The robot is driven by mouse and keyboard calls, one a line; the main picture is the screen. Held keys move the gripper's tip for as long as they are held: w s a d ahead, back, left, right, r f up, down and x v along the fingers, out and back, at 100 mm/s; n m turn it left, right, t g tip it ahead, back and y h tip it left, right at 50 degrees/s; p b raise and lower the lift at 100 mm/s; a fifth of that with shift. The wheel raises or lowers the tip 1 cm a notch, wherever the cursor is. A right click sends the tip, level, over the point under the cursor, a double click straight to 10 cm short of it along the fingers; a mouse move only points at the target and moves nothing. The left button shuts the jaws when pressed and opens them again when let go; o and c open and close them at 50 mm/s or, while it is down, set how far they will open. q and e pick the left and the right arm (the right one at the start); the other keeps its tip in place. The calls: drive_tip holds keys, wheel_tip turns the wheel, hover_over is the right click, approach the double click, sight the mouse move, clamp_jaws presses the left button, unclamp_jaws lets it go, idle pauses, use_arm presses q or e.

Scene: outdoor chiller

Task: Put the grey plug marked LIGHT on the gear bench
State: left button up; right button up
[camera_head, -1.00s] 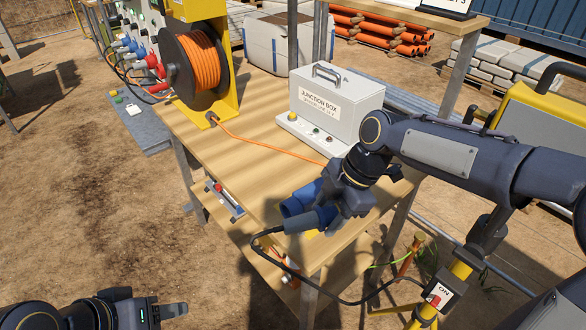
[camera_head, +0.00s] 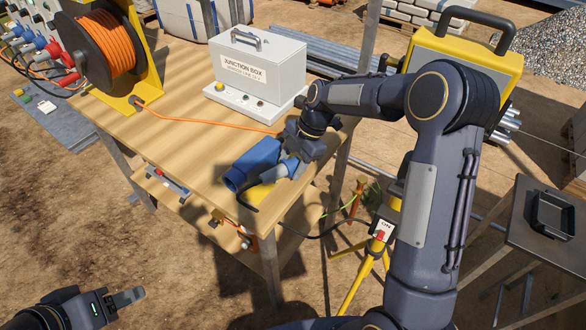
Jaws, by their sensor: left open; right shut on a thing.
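A grey plug (camera_head: 281,170) is in the jaws of my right gripper (camera_head: 291,160), low over the front right corner of the wooden bench (camera_head: 185,135). I cannot read any marking on the plug. A dark cable (camera_head: 325,234) runs below the bench edge toward a yellow stand. A blue connector (camera_head: 252,164) lies right beside the plug, to its left, on the bench. I cannot tell whether the plug touches the bench or the connector. My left gripper (camera_head: 136,295) is open and empty at the lower left, over bare ground. No bench here carries a readable "gear" label.
A junction box (camera_head: 262,65) and an orange cable reel (camera_head: 107,45) stand at the bench's back. A yellow stand with an ON switch (camera_head: 382,229) is right of the bench. A dark table (camera_head: 520,225) with a black tray (camera_head: 553,214) stands at far right.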

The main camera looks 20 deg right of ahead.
drive_tip(key=shift+w+d+f, duration=0.1)
drive_tip(key=shift+w+f, duration=0.05)
drive_tip(key=shift+f, duration=0.9)
drive_tip(key=shift+w+d+f, duration=0.1)
drive_tip(key=shift+f, duration=0.95)
drive_tip(key=o, duration=1.1)
drive_tip(key=shift+r, duration=0.1)
drive_tip(key=shift+c, duration=0.2)
